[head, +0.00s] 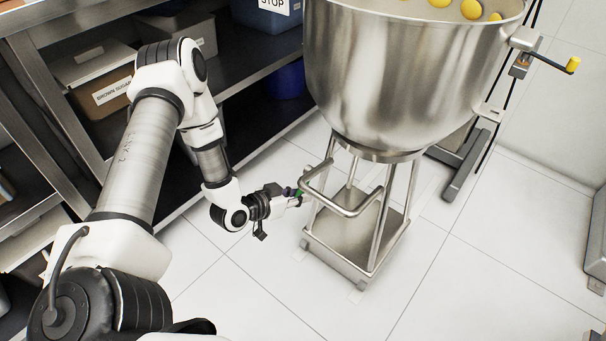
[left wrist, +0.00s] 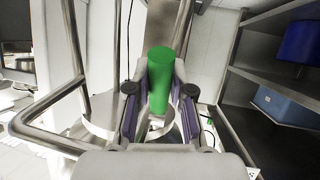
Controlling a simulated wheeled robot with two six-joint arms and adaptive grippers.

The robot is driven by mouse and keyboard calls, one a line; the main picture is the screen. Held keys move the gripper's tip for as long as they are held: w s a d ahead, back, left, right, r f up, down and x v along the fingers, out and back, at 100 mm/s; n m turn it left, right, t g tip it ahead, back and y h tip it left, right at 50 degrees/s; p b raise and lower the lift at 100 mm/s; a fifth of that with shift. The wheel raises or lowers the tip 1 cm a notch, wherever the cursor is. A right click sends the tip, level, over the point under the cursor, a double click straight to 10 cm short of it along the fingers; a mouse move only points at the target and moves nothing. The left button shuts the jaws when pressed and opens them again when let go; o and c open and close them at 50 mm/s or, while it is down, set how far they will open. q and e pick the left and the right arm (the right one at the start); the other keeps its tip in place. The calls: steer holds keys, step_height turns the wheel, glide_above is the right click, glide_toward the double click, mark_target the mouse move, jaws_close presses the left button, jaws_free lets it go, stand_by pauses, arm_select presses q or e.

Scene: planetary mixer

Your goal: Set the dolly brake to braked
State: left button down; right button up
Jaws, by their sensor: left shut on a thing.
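The dolly (head: 358,274) is a metal frame on a square base, standing on the tiled floor under a large steel bowl (head: 400,75). A green cylindrical brake handle (left wrist: 160,62) stands upright in the left wrist view; only a small green bit shows in the head view. My left gripper (head: 297,195) reaches the left side of the dolly, beside its bent tube handle (head: 345,208). In the left wrist view its two fingers (left wrist: 160,90) lie on either side of the green handle and are shut on it. The handle's lower end is hidden. My right gripper is not in view.
Yellow balls (head: 471,9) lie in the bowl. A crank with a yellow grip (head: 573,65) is at the right. A dark shelf unit (head: 255,128) with boxes and a blue bin (head: 288,80) stands behind my left arm. The floor in front of the dolly is clear.

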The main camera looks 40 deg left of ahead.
arm_select(q)
steer(key=r+g+p, duration=0.1)
steer(key=p, duration=0.2)
steer(key=s+r+g+p, duration=0.1)
steer(key=g+p, duration=0.1)
steer(key=p, duration=0.1)
steer(key=s+r+g+p, duration=0.1)
steer(key=g+p, duration=0.1)
steer(key=p, duration=0.1)
steer(key=shift+n+y, duration=0.3)
steer(key=shift+y, duration=0.1)
steer(key=shift+s+r+g+p, duration=0.2)
steer(key=shift+s+g+p, duration=0.1)
steer(key=shift+g+p, duration=0.9)
steer(key=c, duration=1)
jaws_free()
steer(key=shift+a, duration=0.1)
steer(key=v, duration=0.7)
steer(key=shift+s+r, duration=0.15)
steer(key=shift+s, duration=0.05)
